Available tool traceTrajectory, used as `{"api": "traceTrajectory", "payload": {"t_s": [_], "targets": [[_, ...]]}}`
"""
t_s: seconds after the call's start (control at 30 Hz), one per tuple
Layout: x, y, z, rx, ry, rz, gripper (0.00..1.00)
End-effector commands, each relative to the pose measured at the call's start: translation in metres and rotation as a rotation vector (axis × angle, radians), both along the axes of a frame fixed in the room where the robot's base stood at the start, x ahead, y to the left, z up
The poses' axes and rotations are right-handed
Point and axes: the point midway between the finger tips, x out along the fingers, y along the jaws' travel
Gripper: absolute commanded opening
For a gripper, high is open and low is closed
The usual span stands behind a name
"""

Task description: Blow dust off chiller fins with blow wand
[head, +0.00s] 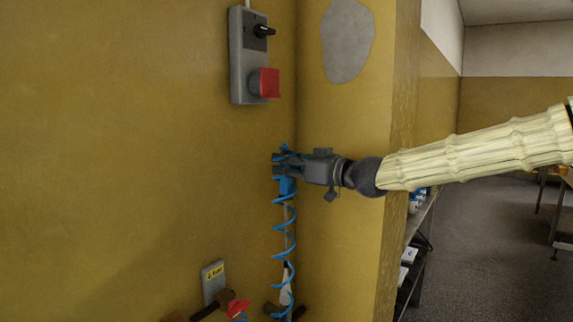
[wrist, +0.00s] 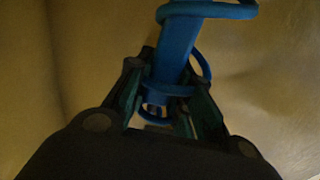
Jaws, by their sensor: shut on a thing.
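My gripper (head: 283,163) is at the corner of the yellow wall in the head view, shut on the blue blow wand (head: 287,187). The blue coiled hose (head: 284,228) hangs down from the wand along the wall corner. In the wrist view, the fingers of my gripper (wrist: 160,100) close around the blue body of the wand (wrist: 176,52), with a blue loop above it. The wand's tip is not clear in either view. No chiller fins can be made out.
A small labelled plate (head: 214,281) and a red-handled thing (head: 238,307) are low on the wall. Shelves (head: 418,250) stand to the right behind the wall edge.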

Motion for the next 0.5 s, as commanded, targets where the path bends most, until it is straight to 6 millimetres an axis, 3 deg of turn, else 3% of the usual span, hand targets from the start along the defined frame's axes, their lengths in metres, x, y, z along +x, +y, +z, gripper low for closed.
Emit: {"api": "traceTrajectory", "payload": {"t_s": [0.5], "targets": [[0.000, 0.000, 0.042, 0.000, -0.001, 0.000, 0.00]]}}
